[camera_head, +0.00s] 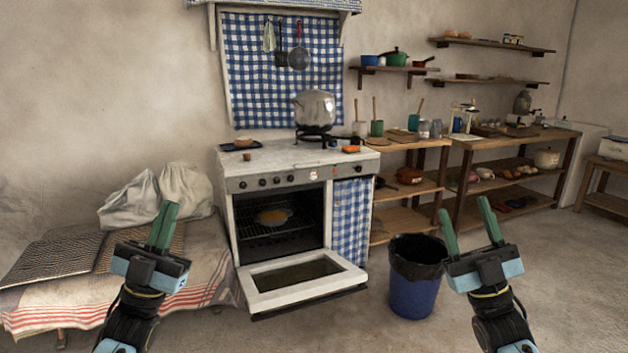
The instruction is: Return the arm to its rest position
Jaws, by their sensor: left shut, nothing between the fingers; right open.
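My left gripper (163,227) shows at the lower left, in front of the cloth-covered bench. Its green fingers point up, are together and hold nothing. My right gripper (466,221) shows at the lower right, in front of the floor beside the bin. Its green fingers are spread apart and empty. Both arms come in from the bottom edge. Neither gripper appears to touch anything.
The stove (250,200) stands in the middle with its oven door (305,281) folded down. A dish (273,216) sits inside on the rack. A blue bin (413,295) with a black liner stands on the floor to the right. A bench (205,262) stands left; floor is clear at right.

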